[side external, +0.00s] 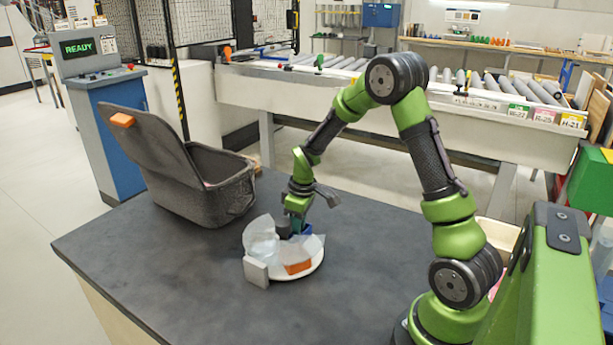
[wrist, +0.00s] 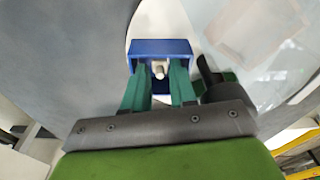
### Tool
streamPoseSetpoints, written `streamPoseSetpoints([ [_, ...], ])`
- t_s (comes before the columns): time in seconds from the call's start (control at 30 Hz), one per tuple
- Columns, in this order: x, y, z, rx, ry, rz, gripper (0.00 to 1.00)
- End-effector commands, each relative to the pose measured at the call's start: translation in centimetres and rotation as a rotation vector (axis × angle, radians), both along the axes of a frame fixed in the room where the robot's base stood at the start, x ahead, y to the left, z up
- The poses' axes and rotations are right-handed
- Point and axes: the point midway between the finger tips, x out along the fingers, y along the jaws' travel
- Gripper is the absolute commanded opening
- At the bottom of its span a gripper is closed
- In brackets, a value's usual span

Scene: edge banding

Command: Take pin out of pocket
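The pocket is a small blue square box (wrist: 162,46), open at the top, on a white round base (side external: 299,276). The pin (wrist: 160,70) is a short pale peg inside the pocket in the wrist view. My gripper (wrist: 160,78) points down over the pocket, its two green fingers reaching in, one on each side of the pin. The fingers stand apart with what looks like a narrow gap to the pin; contact is not clear. In the side view my gripper (side external: 297,226) hides most of the pocket, and the pin cannot be seen.
Clear panels (side external: 262,240), an orange block (side external: 298,267) and a grey block (side external: 256,271) crowd the base around the gripper. An open grey case (side external: 205,190) stands behind left on the dark table (side external: 150,270). The table's front left is bare.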

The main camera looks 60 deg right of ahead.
Motion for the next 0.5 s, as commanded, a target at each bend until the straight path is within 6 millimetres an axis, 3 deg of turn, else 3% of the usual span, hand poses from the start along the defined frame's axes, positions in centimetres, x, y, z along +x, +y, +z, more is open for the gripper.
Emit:
streamPoseSetpoints([
  [0.3, 0.08, 0.01, -0.55, 0.000, -0.001, -0.001, 0.24],
  [0.47, 0.07, -0.01, -0.54, -0.001, -0.001, -0.001, 0.00],
  [0.5, 0.07, -0.01, -0.53, -0.001, -0.001, -0.001, 0.00],
])
